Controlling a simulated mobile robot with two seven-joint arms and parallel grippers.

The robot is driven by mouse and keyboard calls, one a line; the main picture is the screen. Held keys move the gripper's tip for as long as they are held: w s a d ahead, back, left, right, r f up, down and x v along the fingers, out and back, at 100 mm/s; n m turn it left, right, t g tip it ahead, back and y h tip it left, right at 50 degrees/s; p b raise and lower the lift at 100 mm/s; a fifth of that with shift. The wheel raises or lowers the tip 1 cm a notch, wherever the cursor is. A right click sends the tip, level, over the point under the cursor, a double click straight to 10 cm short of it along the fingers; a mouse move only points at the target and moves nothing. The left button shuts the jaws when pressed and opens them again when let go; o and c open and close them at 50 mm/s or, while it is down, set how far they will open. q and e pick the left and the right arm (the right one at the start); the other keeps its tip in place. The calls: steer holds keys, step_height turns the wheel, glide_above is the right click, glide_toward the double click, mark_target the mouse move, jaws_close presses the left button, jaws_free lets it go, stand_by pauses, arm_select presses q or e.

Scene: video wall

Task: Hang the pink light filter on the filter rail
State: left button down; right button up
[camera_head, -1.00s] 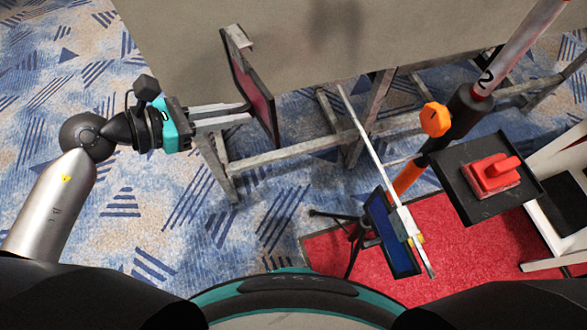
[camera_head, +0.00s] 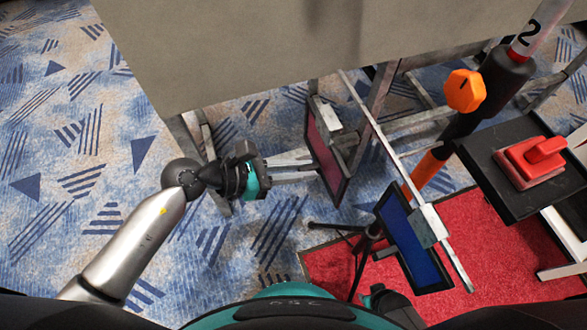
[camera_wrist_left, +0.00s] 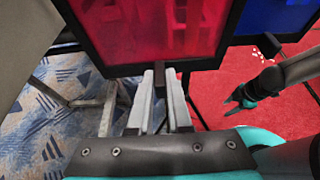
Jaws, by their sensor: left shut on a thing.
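The pink light filter (camera_head: 327,152) is a dark-framed panel with a grey hook piece at its top. In the left wrist view the filter (camera_wrist_left: 150,28) stands beyond the two fingers (camera_wrist_left: 160,85), which close on a small dark tab. The filter rail (camera_head: 393,155) is a thin pale bar slanting down to the right. The filter is to its left, apparently apart from it. My right gripper (camera_wrist_left: 245,94) shows small in the left wrist view; its jaws are unclear.
A blue filter (camera_head: 412,240) hangs on the rail's near part by a light clip. To the right are a stand with an orange knob (camera_head: 465,91) and a black tray (camera_head: 488,180) holding a red block (camera_head: 530,163). A large grey panel (camera_head: 240,50) and metal frame stand behind.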

mark_target(321, 163)
arm_select(q)
steer(key=shift+w+d, duration=0.3)
steer(key=shift+d, duration=0.5)
steer(key=shift+w+d, duration=0.25)
steer(key=shift+d, duration=0.5)
steer(key=shift+w+d, duration=0.3)
steer(key=shift+d, duration=0.5)
steer(key=shift+b+x, duration=0.55)
steer(key=shift+x, duration=0.75)
arm_select(e)
steer(key=shift+w+a+r, duration=0.35)
steer(key=shift+w+a, duration=0.3)
steer(key=shift+w, duration=0.2)
arm_select(q)
steer(key=shift+f, duration=0.15)
steer(key=c, duration=0.8)
jaws_free()
steer(key=shift+o, duration=0.2)
steer(key=shift+a, duration=0.1)
